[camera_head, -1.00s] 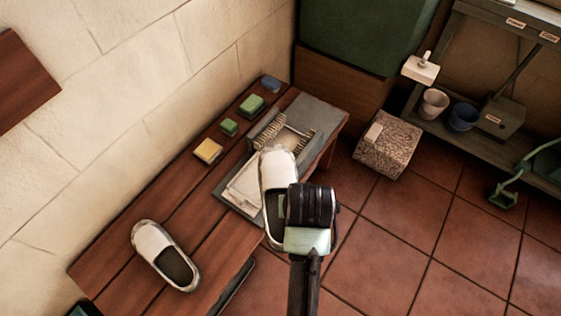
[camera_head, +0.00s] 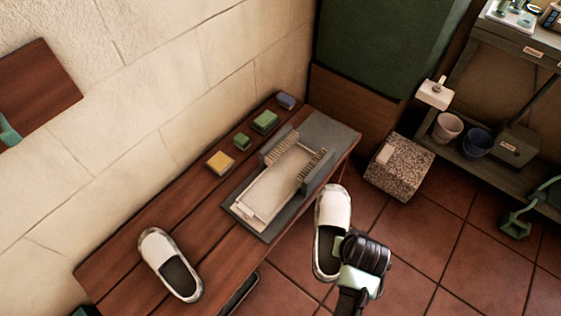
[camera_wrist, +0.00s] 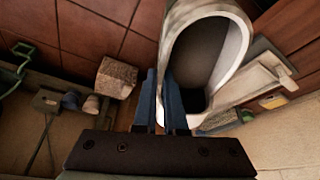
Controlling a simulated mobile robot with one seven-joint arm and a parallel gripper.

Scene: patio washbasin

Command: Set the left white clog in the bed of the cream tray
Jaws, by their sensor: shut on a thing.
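My gripper (camera_head: 342,246) is shut on a white clog (camera_head: 333,206), holding it by the side of its dark opening. The clog hangs in the air to the right of the bench edge, its closed toe pointing up the picture. In the wrist view the clog (camera_wrist: 240,48) fills the upper middle beside the gripper fingers (camera_wrist: 172,105). The cream tray (camera_head: 268,192) lies on a grey base on the bench, left of the held clog, and its bed looks empty. A second white clog (camera_head: 157,247) rests on the bench at the lower left.
Brush strips with grey walls (camera_head: 322,172) flank the far part of the tray. A yellow block (camera_head: 220,162), green blocks (camera_head: 265,121) and a blue block (camera_head: 286,101) line the wall side of the wooden bench (camera_head: 205,215). A speckled stone block (camera_head: 399,168) stands on the floor.

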